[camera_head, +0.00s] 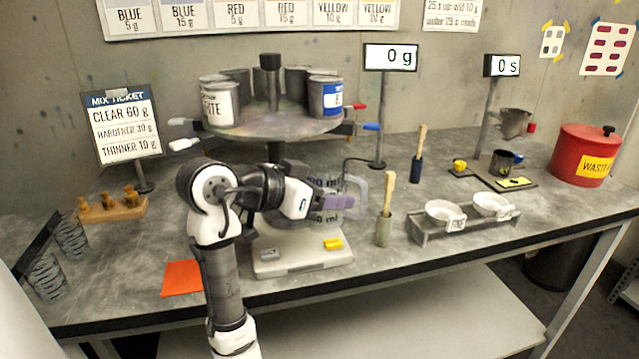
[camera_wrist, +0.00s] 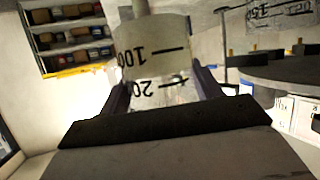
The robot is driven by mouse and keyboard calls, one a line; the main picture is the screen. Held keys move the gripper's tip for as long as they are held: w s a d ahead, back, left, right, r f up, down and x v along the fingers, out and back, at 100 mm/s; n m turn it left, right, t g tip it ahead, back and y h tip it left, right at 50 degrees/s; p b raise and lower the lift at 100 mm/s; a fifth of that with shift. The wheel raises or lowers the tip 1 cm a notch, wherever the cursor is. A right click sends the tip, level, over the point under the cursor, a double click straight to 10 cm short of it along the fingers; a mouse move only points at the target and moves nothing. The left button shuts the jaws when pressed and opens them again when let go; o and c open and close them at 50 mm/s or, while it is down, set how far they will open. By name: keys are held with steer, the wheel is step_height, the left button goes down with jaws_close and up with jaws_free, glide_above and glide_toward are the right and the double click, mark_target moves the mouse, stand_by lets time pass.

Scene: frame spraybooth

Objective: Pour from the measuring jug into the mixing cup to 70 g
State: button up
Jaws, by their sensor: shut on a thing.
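My gripper (camera_head: 338,202) is shut on a pale, see-through vessel with black ml marks (camera_head: 328,184), which looks like the measuring jug with its light handle (camera_head: 360,190). It also sits between the fingers in the wrist view (camera_wrist: 152,62), marked 100 and 20-something. In the head view it is above the right side of the white scale (camera_head: 300,265). The scale display (camera_head: 391,57) reads 0 g. My arm hides much of the scale plate, and I cannot make out the mixing cup there. Another clear marked surface (camera_wrist: 285,14) shows at the wrist view's top right; I cannot tell what it is.
A carousel of paint cans (camera_head: 275,125) stands behind the scale. A grey holder with a wooden-handled tool (camera_head: 383,230) and a rack with two white bowls (camera_head: 465,228) are to the right.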

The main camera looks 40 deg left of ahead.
steer(key=shift+w+a+r+n+h+p, duration=0.1)
steer(key=shift+a+r+n+h+p, duration=0.25)
steer(key=shift+p, duration=0.55)
steer(key=shift+w+a+r+n+h+p, duration=0.2)
steer(key=shift+r+p, duration=0.3)
steer(key=shift+p, duration=0.4)
steer(key=p, duration=0.1)
steer(key=n+p, duration=0.1)
steer(key=p, duration=0.1)
steer(key=shift+a+r+g+h, duration=0.2)
steer(key=shift+a+g+h, duration=0.05)
steer(key=shift+g, duration=0.15)
steer(key=shift+w, duration=0.1)
steer(key=shift+a+f+n, duration=0.1)
steer(key=shift+n, duration=0.15)
steer(key=shift+w+a+f+n+g+h+p, duration=0.15)
steer(key=shift+a+f+h+p, duration=0.1)
steer(key=shift+a+p, duration=0.2)
steer(key=shift+w+a+f+n+g+h+p, duration=0.1)
steer(key=shift+w+a+f+n+h+p, duration=0.1)
steer(key=shift+a+p, duration=0.25)
steer(key=shift+w+a+f+n+g+h+p, duration=0.15)
steer(key=shift+a+f+p, duration=0.15)
steer(key=shift+a, duration=0.25)
steer(key=shift+r+p, duration=0.2)
steer(key=shift+p, duration=0.4)
steer(key=shift+w+a+n+h+p, duration=0.25)
steer(key=shift+n+p, duration=0.35)
steer(key=shift+p, duration=0.35)
